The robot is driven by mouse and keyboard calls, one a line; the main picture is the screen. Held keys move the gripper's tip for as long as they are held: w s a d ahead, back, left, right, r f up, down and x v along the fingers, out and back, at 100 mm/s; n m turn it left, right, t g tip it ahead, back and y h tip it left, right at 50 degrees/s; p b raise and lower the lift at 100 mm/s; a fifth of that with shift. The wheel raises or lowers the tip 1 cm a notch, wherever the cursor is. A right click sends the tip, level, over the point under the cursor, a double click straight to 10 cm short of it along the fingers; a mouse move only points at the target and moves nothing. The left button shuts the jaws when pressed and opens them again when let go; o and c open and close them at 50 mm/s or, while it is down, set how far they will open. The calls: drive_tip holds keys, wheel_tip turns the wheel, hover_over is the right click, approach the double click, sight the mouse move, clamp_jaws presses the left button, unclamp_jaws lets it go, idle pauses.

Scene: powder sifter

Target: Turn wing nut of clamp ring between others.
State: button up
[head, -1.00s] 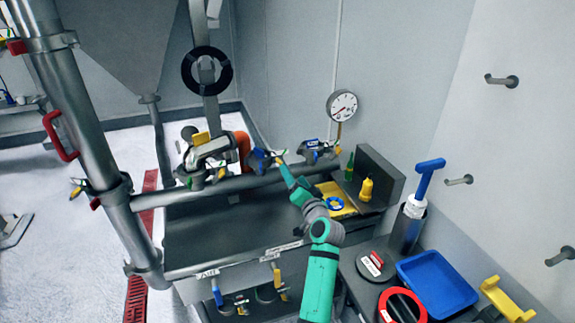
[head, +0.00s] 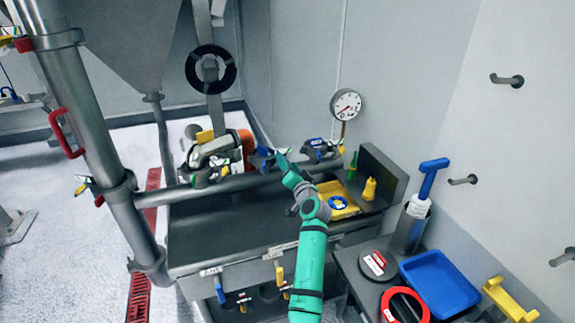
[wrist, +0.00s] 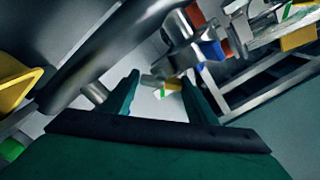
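Several clamp rings sit along the horizontal steel pipe (head: 232,183). The middle clamp ring (head: 263,157) has a blue part and stands between a left clamp (head: 203,177) and a right clamp (head: 320,149). My gripper (head: 281,157) is just right of the middle clamp in the head view. In the wrist view my gripper (wrist: 161,88) is open, its two dark green fingers apart. A small yellow piece (wrist: 172,84), perhaps the wing nut, shows between the fingertips with a green-and-white tag beside it. Contact cannot be told. A metal clamp with a blue part (wrist: 212,50) is above right.
A dial gauge (head: 346,103) stands behind the right clamp. A yellow tray (head: 338,201) and a yellow bottle (head: 369,188) are right of my arm. A blue tray (head: 440,283) and a red ring (head: 404,305) lie on the side table at lower right.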

drive_tip(key=shift+a, duration=0.1)
drive_tip(key=c, duration=0.6)
drive_tip(key=shift+m, duration=0.3)
drive_tip(key=m, duration=0.2)
drive_tip(key=shift+a+m, duration=0.1)
drive_tip(key=shift+m, duration=0.3)
drive_tip(key=m, duration=0.4)
drive_tip(key=shift+f+m, duration=0.1)
drive_tip(key=shift+m, duration=0.2)
drive_tip(key=m, duration=0.9)
drive_tip(key=shift+f, duration=0.1)
drive_tip(key=shift+m, duration=0.3)
